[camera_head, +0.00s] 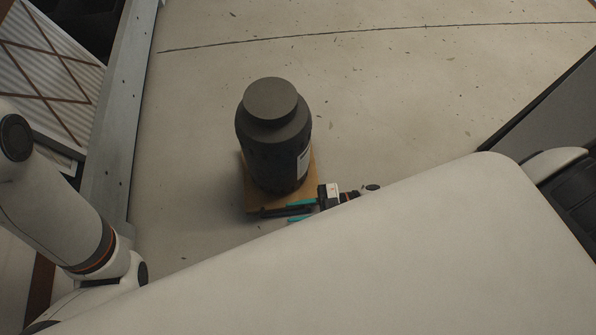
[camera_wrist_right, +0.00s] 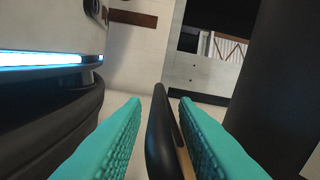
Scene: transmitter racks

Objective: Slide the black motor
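The black motor (camera_head: 272,140), a dark upright cylinder with a narrower round cap and a pale label, stands on a tan wooden base (camera_head: 312,178) on the floor. A black handle bar (camera_head: 268,212) runs along the base's near edge. My right gripper (camera_head: 290,212) is at this edge, with one teal finger on each side of the bar. In the right wrist view the bar (camera_wrist_right: 160,130) stands between the fingers, with gaps visible, so the gripper is open around it. The motor also shows there as the dark mass (camera_wrist_right: 275,80) at right. My left gripper is not in view.
Open concrete floor (camera_head: 400,100) lies behind and to the right of the motor. A grey metal frame (camera_head: 117,110) runs along the left. A dark-edged grey cabinet (camera_head: 560,110) stands at the right. My own white body covers the lower part of the head view.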

